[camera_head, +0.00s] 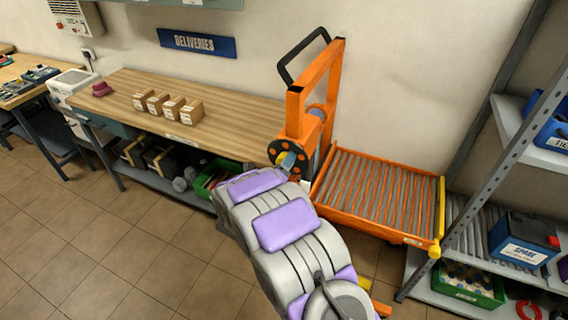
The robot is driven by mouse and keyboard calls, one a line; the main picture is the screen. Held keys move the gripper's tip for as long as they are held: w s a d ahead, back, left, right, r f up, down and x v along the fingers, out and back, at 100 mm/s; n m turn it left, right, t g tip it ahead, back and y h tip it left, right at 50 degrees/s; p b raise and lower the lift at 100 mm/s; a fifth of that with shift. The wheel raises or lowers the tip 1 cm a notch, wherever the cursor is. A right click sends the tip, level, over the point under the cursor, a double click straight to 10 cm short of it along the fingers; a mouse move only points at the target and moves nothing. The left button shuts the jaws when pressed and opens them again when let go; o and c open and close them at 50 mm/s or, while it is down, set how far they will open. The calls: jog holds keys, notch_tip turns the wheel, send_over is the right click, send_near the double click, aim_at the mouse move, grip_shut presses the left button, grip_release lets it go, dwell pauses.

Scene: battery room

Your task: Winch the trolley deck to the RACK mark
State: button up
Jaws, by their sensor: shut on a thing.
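The orange trolley (296,108) stands against the wall with a black push handle at its top. Its roller deck (317,205) sits low, with its right end beside the shelving rack. On the mast's left side is a dark round winch wheel (274,149) with a small blue and yellowish crank part at its front. My grey and purple arm reaches up from the bottom and ends at the winch. My gripper (289,161) is shut at the crank handle, largely hidden by the arm. The RACK mark cannot be made out. The deck's rollers look empty.
A metal rack (525,138) on the right holds a dark SPARE battery (522,240) and a green crate (468,284). A wooden bench (225,123) with several small boxes stands left under a DELIVERIES sign (197,42). The tiled floor at lower left is clear.

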jog(key=n, duration=0.2)
jog(key=n+p, duration=0.1)
jog(key=n, duration=0.2)
jog(key=shift+s+f, duration=0.1)
jog(key=shift+f, duration=0.1)
jog(key=n+p, duration=0.2)
jog(key=n, duration=0.2)
jog(key=shift+n+p, duration=0.35)
jog(key=shift+n, duration=0.05)
jog(key=n+p, duration=0.3)
jog(key=n, duration=0.2)
jog(key=shift+r+p, duration=0.1)
jog(key=shift+p, duration=0.2)
jog(key=n+p, duration=0.3)
jog(key=n, duration=0.2)
jog(key=shift+r, duration=0.15)
jog(key=n+p, duration=0.3)
jog(key=n, duration=0.2)
jog(key=n+p, duration=0.2)
jog(key=n, duration=0.3)
jog(key=shift+a+r, duration=0.1)
jog(key=n+p, duration=0.2)
jog(key=n, duration=0.6)
jog(key=shift+a+n+p, duration=0.15)
jog(key=shift+n+p, duration=0.15)
